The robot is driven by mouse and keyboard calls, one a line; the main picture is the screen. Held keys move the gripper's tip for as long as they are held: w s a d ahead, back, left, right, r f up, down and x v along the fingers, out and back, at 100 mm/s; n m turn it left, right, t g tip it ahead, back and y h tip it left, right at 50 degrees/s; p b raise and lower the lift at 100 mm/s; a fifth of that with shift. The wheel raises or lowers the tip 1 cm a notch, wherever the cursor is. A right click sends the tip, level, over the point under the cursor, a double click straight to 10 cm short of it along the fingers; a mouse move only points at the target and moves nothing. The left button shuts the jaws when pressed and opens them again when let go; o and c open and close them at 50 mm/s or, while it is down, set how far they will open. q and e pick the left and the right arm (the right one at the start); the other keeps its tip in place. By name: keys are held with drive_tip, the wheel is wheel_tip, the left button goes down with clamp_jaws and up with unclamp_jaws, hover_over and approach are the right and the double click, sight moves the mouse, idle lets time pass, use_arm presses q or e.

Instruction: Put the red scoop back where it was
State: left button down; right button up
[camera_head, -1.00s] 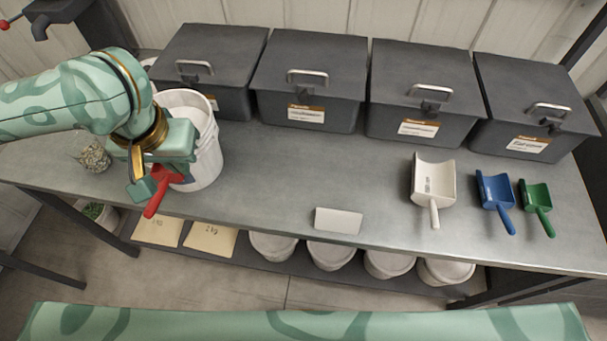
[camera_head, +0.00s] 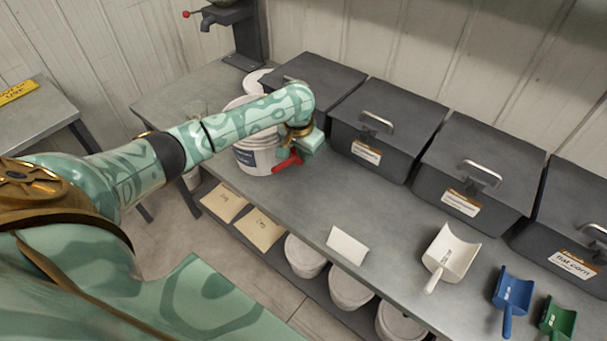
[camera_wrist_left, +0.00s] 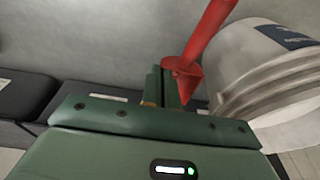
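The red scoop (camera_head: 287,163) is at my left gripper (camera_head: 297,151), beside the right side of the white bucket (camera_head: 256,157). In the left wrist view the red scoop (camera_wrist_left: 205,45) extends up from between the fingers of the left gripper (camera_wrist_left: 172,88), which are shut on it. The white bucket (camera_wrist_left: 268,75) is close on the right there. Part of the scoop is hidden by the gripper. A white scoop (camera_head: 450,252), a blue scoop (camera_head: 512,292) and a green scoop (camera_head: 557,318) lie on the bench at the right. My right gripper is out of view.
Several dark lidded bins (camera_head: 385,128) line the back of the grey bench (camera_head: 300,207). A white card (camera_head: 347,245) lies near the front edge. The bench between the gripper and the white scoop is otherwise clear. Bags (camera_head: 260,229) and tubs (camera_head: 350,288) sit on the lower shelf.

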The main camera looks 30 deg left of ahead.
use_arm(q)
wheel_tip(320, 180, down, 8)
drive_tip(key=b, duration=0.3)
drive_tip(key=shift+f, duration=0.2)
drive_tip(key=shift+r, duration=0.1)
drive_tip(key=c, duration=1.7)
unclamp_jaws()
wheel_tip(320, 180, up, 12)
drive_tip(key=s+p, duration=0.2)
drive_tip(key=p, duration=0.3)
